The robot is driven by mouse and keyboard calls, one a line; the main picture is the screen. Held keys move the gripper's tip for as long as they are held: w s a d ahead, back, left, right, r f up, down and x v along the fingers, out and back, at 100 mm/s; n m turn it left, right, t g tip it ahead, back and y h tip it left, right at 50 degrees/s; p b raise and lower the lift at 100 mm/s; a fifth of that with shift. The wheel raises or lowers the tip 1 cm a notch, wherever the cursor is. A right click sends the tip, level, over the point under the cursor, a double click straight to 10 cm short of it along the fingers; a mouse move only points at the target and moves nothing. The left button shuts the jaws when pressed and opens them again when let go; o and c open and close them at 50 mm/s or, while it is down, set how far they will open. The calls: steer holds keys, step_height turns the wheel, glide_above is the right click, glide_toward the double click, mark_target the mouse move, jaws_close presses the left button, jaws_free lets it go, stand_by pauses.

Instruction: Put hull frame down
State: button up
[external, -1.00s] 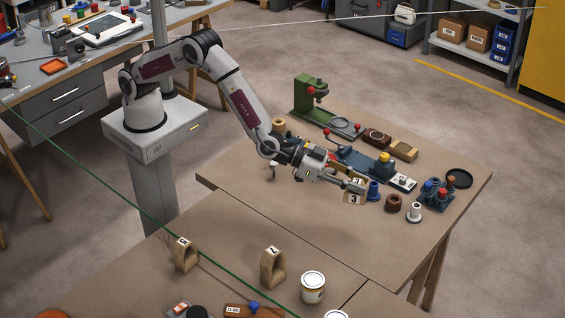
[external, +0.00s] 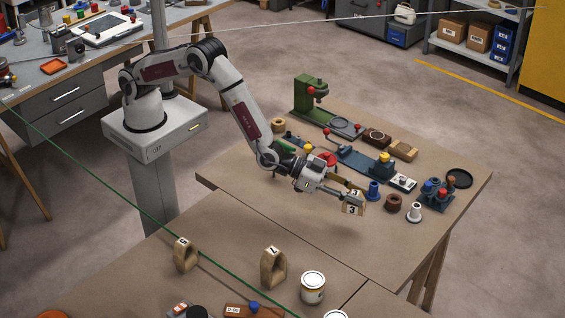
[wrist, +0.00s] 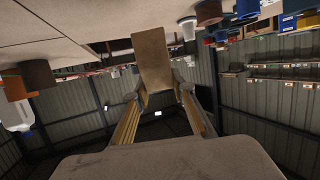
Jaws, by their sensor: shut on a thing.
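A tan hull frame (external: 353,210) with a "3" label is in my gripper (external: 350,194), over the right-hand table in the external view. My gripper is shut on it. In the wrist view the hull frame (wrist: 152,58) stands out as a brown face between the fingertips (wrist: 160,88). I cannot tell whether its lower edge touches the table. Two similar labelled frames stand upright on the near table: one at the left (external: 186,255) and one marked "7" (external: 273,267).
A blue spool (external: 373,191), a brown ring (external: 393,203) and a white-based spool (external: 415,212) stand close right of the held frame. A green press (external: 310,98) and blue tool (external: 368,162) are behind. A paint can (external: 313,287) stands near. The table's front left is clear.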

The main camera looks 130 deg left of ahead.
mark_target(353, 209)
steer(key=shift+f, duration=1.15)
steer(key=shift+f, duration=0.1)
steer(key=shift+f, duration=1.75)
steer(key=shift+f, duration=0.2)
steer(key=o, duration=1.2)
steer(key=shift+c, duration=0.2)
steer(key=shift+r, duration=0.15)
steer(key=v, duration=1.2)
steer(key=shift+r, duration=0.1)
